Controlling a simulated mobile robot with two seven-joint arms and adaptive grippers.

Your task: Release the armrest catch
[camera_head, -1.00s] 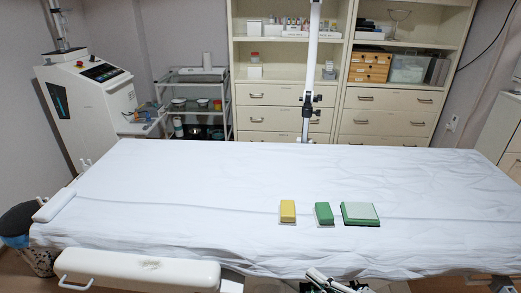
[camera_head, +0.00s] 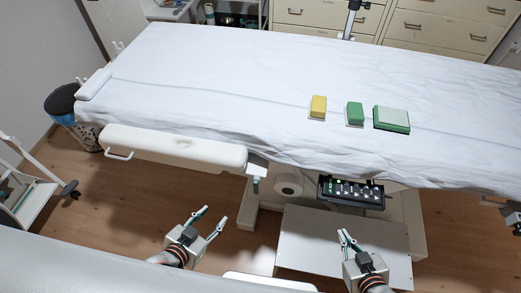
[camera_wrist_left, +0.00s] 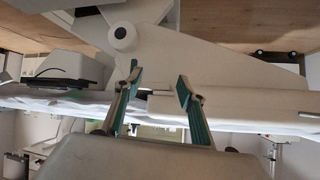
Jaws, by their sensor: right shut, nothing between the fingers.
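The long cream armrest (camera_head: 170,148) runs along the couch's near left side, with a small handle at its left end. At its right end is a white bracket with a small dark-green-tipped lever (camera_head: 256,184) hanging down, which looks like the catch. My left gripper (camera_head: 213,214) is open and empty, below and left of that lever, apart from it. In the left wrist view its spread fingers (camera_wrist_left: 158,86) show in front of the couch's underside; I cannot clearly tell the catch there. My right gripper (camera_head: 345,240) is shut and empty, below the control panel.
The couch (camera_head: 220,70) has a white sheet. A yellow block (camera_head: 318,105), a green block (camera_head: 355,112) and a larger green-and-grey block (camera_head: 391,118) lie on it. A black control panel (camera_head: 350,192) hangs under the edge. A bin (camera_head: 75,115) stands at left. Bare floor lies below the armrest.

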